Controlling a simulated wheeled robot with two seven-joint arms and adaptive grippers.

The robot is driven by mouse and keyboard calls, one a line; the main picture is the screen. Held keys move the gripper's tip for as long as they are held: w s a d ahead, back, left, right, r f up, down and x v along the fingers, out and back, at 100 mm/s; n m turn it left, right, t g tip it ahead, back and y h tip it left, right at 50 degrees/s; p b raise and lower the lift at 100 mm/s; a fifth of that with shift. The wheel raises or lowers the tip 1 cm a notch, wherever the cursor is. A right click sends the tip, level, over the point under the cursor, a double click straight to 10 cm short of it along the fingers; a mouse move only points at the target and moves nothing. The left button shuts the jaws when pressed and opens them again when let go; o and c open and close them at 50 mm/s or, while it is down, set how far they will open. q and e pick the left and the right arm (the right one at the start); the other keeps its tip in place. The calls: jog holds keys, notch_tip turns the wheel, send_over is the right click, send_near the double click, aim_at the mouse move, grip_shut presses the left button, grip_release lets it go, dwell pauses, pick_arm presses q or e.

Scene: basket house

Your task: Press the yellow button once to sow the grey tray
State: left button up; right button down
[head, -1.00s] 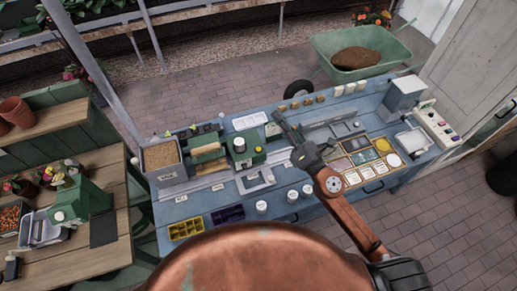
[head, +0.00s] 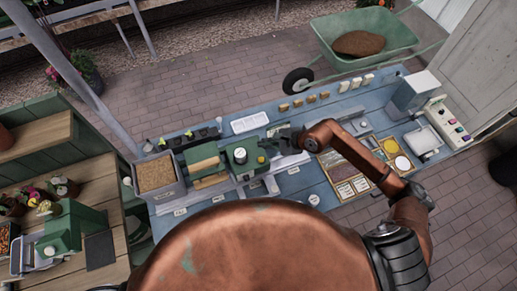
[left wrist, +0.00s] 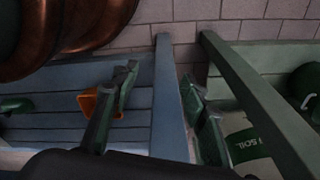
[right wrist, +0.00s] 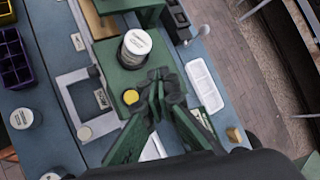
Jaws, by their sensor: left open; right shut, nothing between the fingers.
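The yellow button (head: 261,159) is on the right part of a green machine (head: 240,168) on the blue bench. In the right wrist view the yellow button (right wrist: 130,97) sits on the machine's top, left of my right gripper (right wrist: 158,82). That gripper is shut and empty, over the machine's edge; contact cannot be told. In the head view my right gripper (head: 280,136) is just right of the machine. A flat grey frame (right wrist: 72,88) lies beside the machine; I cannot tell whether it is the grey tray. My left gripper (left wrist: 160,88) is open and empty, outside the head view.
A white tray (head: 249,122) lies behind the machine. A grey bin (head: 156,177) of brown grains stands at the bench's left end. A white jar (right wrist: 135,45) stands on the machine near the button. A green wheelbarrow (head: 364,38) is behind the bench.

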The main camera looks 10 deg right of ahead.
aim_at(262, 160)
pick_arm(q)
jog(key=s, duration=0.9)
pick_arm(e)
jog(key=f, duration=0.1)
jog(key=s+f+b, duration=0.1)
jog(key=f, duration=0.1)
jog(key=shift+s+a+f+b, duration=0.1)
jog(key=shift+s+a+b, duration=0.1)
jog(key=shift+a+b, duration=0.1)
notch_tip(262, 160, down, 5)
jog(key=b, duration=0.3)
jog(key=shift+w, duration=0.1)
jog(key=shift+f+b, duration=0.1)
jog(key=shift+b, duration=0.25)
pick_arm(q)
jog(key=w+f, duration=0.4)
jog(key=f, duration=0.1)
jog(key=shift+w+f, duration=0.25)
jog(key=shift+w, duration=0.05)
jog(key=shift+s, duration=0.35)
jog(key=shift+f, duration=0.15)
